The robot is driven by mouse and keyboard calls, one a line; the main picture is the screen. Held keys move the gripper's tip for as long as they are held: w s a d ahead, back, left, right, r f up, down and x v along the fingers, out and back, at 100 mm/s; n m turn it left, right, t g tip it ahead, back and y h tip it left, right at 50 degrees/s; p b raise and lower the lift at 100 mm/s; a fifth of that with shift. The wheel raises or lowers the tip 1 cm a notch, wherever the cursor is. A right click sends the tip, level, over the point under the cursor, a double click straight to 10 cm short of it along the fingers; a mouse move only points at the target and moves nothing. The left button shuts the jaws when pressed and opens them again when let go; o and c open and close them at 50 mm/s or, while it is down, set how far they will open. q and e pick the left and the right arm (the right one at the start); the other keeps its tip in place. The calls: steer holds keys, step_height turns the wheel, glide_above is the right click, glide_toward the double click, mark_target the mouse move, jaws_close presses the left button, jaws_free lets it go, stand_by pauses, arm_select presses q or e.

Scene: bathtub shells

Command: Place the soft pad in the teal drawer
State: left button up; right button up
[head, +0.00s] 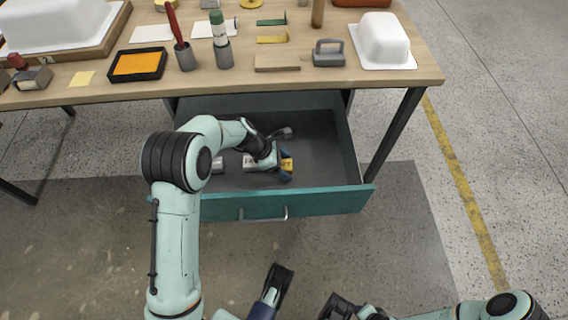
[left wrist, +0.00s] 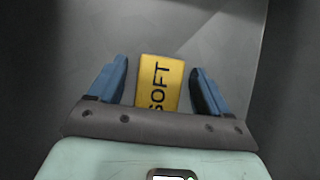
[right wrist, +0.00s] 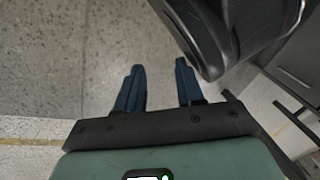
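The soft pad is a small yellow block (head: 288,164) marked SOFT, lying on the floor of the open teal drawer (head: 330,202). My left gripper (head: 285,166) reaches down into the drawer at the pad. In the left wrist view the yellow pad (left wrist: 158,80) lies between the two blue fingers (left wrist: 160,72), with a gap on each side. These fingers are open and partly frame the pad; its near end is hidden by the gripper. In the right wrist view my right gripper (right wrist: 158,80) is open and empty, over the floor outside the drawer.
A pale grey labelled block (head: 250,163) lies in the drawer beside my left gripper, partly hidden by it. The workbench (head: 300,80) above holds a black tray with orange inside (head: 138,64), upright tools in cups, and a white shell (head: 384,38). The drawer's right side is clear.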

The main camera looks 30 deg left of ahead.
arm_select(q)
steer(key=shift+r, duration=0.3)
steer(key=p+v, duration=0.2)
steer(key=v, duration=0.4)
steer(key=shift+s+a+r, duration=0.1)
steer(key=shift+a+r, duration=0.05)
steer(key=shift+r, duration=0.2)
steer(key=shift+p+v, duration=0.8)
steer(key=shift+v, duration=1.7)
arm_select(e)
steer(key=shift+t+y, duration=0.3)
steer(key=shift+w+a+r, duration=0.1)
steer(key=shift+a+r, duration=0.25)
steer(key=shift+r, duration=0.55)
steer(key=shift+w+a+r, duration=0.15)
steer(key=shift+a+r, duration=0.15)
steer(key=shift+r, duration=0.55)
steer(key=shift+w+a+r, duration=0.1)
steer(key=shift+a+r, duration=0.25)
steer(key=shift+r, duration=0.55)
arm_select(q)
steer(key=shift+s+a+f, duration=0.1)
